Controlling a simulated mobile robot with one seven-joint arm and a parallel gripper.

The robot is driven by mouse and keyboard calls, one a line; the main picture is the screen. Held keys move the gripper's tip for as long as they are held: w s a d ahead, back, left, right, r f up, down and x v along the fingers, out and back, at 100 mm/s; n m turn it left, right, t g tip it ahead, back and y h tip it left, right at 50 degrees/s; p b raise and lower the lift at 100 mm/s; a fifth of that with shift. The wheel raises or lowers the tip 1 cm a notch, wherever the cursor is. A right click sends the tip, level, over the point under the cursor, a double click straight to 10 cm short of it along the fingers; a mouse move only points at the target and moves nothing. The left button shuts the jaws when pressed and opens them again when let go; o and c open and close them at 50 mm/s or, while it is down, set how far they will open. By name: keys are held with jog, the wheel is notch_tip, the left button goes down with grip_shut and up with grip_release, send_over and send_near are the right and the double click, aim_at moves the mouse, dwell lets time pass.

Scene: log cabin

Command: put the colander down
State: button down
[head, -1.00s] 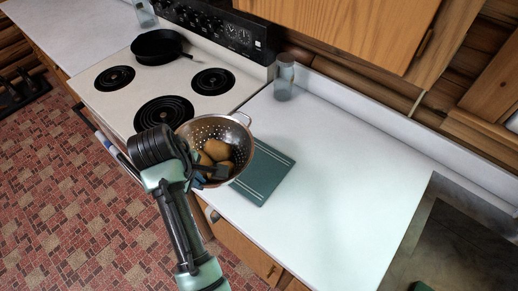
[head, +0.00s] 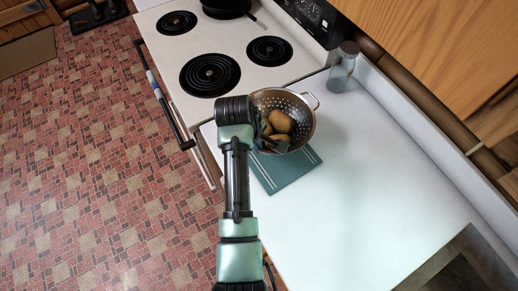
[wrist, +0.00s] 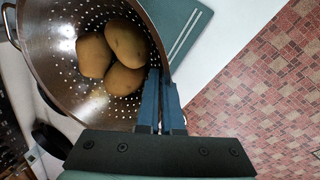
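The colander (head: 299,101) is metal with many holes and holds potatoes (head: 280,122). It also shows in the wrist view (wrist: 50,62), with the potatoes (wrist: 113,57) inside. My gripper (wrist: 161,100) is shut on the colander's rim, its two blue fingers close together there. In the head view my gripper (head: 263,140) is at the colander's near left side, partly hidden by my wrist. The colander is over or on the green board (head: 288,174) at the counter's left end; I cannot tell whether it touches the board.
The white counter (head: 370,190) has wide free room right of the board. A glass jar (head: 342,68) stands at the back by the stove (head: 237,45). A black pan (head: 226,8) is on a far burner. A sink (head: 455,268) is at the lower right.

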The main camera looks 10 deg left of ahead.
jog(key=shift+s+a+p+x, duration=0.15)
jog(key=shift+x, duration=0.85)
jog(key=shift+s+a+p+x, duration=0.15)
jog(key=shift+s+x, duration=0.05)
jog(key=shift+x, duration=0.8)
jog(key=shift+f, duration=0.15)
jog(key=shift+f, duration=0.15)
jog(key=c, duration=1.1)
grip_release()
jog(key=shift+s, duration=0.15)
